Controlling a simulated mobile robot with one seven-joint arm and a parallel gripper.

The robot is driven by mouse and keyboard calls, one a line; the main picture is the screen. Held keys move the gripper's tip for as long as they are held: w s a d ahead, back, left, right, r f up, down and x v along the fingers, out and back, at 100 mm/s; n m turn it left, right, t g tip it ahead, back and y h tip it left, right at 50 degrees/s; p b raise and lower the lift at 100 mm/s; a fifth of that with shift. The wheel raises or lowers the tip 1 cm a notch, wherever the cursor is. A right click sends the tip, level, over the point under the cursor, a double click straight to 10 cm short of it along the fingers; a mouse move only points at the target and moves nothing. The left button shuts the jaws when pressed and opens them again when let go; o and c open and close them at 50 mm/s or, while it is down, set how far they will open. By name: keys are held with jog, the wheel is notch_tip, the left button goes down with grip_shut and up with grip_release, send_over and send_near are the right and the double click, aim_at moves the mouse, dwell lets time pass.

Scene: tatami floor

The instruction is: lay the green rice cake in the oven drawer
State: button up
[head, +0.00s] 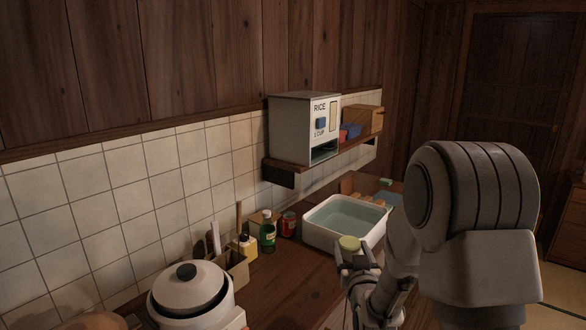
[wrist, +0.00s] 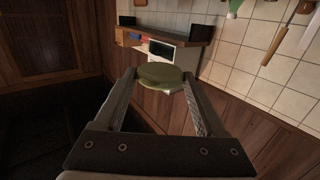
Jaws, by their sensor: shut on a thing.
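The green rice cake (head: 349,243) is a small round pale-green disc. It is held between the fingertips of my gripper (head: 356,258), in the air near the front edge of the counter, to the front of the white basin. In the wrist view the rice cake (wrist: 160,75) sits between the two finger ends of my gripper (wrist: 161,82), which are shut on it. I see no oven drawer in either view.
A white basin of water (head: 325,232) stands on the wooden counter (head: 290,285). Bottles (head: 267,232), a can (head: 288,223), a utensil holder (head: 232,268) and a lidded pot (head: 190,296) line the wall. A rice dispenser (head: 303,125) sits on a wall shelf.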

jog(key=s+f, duration=0.3)
jog(key=f, duration=0.3)
jog(key=s+f, duration=0.3)
jog(key=f, duration=0.4)
jog(key=shift+s, duration=0.25)
jog(key=shift+w, duration=0.1)
jog(key=w+a+n+g+y+b, duration=0.1)
jog(key=n+y+b, duration=0.1)
jog(key=b, duration=0.3)
jog(key=w+a+n+g+y+b, duration=0.1)
jog(key=a+n+y+b, duration=0.1)
jog(key=y+b, duration=0.3)
jog(key=w+a+f+n+g+y+b, duration=0.1)
jog(key=a+n+g+y+b, duration=0.1)
jog(key=n+y+b, duration=0.2)
jog(key=shift+w+b, duration=0.1)
jog(key=shift+b, duration=1.65)
